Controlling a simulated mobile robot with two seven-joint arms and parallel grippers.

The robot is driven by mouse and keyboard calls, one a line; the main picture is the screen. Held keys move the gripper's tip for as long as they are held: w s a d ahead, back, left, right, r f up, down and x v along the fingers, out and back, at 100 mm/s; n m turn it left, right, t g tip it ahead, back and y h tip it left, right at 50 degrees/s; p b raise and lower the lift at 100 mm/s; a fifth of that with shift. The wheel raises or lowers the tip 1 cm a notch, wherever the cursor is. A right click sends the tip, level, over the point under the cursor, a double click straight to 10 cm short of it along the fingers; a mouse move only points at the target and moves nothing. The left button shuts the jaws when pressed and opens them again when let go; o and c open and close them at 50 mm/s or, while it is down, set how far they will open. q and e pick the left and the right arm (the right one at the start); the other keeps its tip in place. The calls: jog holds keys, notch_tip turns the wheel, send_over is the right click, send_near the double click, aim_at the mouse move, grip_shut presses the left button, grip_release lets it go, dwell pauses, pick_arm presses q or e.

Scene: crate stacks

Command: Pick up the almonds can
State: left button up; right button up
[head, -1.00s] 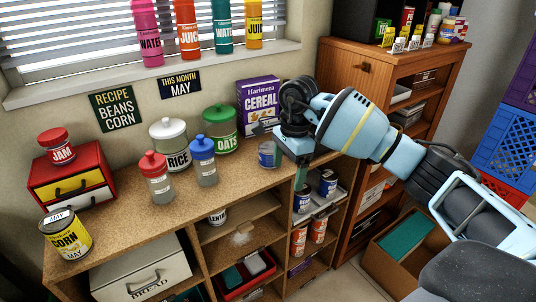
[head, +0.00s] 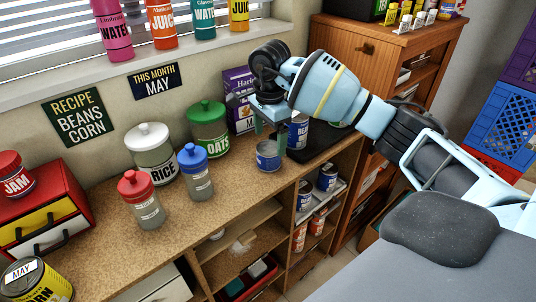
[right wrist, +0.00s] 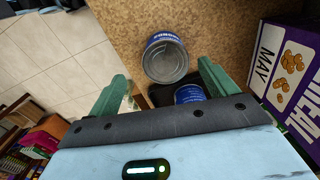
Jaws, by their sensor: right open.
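A short can with a blue label (head: 268,156) stands upright on the wooden counter; its lettering is too small to read surely, so I cannot confirm it is the almonds can. It also shows in the right wrist view (right wrist: 165,58), just beyond and between the fingertips, apart from them. My right gripper (head: 270,131) is open and empty, close above and behind this can in the head view. Another blue-labelled can (head: 298,133) stands on a black tray to the right; it appears in the right wrist view (right wrist: 190,94), partly hidden by the gripper. My left gripper is out of view.
The purple cereal box (head: 238,86) stands close behind the gripper and fills the right of the wrist view (right wrist: 290,75). The oats jar (head: 208,130), rice jar (head: 153,155) and two shakers stand to the left. A wooden cabinet (head: 380,65) rises at the right.

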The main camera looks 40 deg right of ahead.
aim_at(269, 147)
jog(key=shift+w+f, duration=0.1)
jog(key=shift+f, duration=0.5)
jog(key=shift+w+f, duration=0.1)
jog(key=shift+f, duration=0.4)
jog(key=shift+w+d+f, duration=0.1)
jog(key=shift+f, duration=1.1)
jog(key=shift+w+d+f, duration=0.1)
jog(key=shift+f, duration=1.05)
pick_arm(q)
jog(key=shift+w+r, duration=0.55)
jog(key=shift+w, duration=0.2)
pick_arm(e)
jog(key=shift+c, duration=0.4)
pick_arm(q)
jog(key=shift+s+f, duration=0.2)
pick_arm(e)
jog(key=c, duration=1.2)
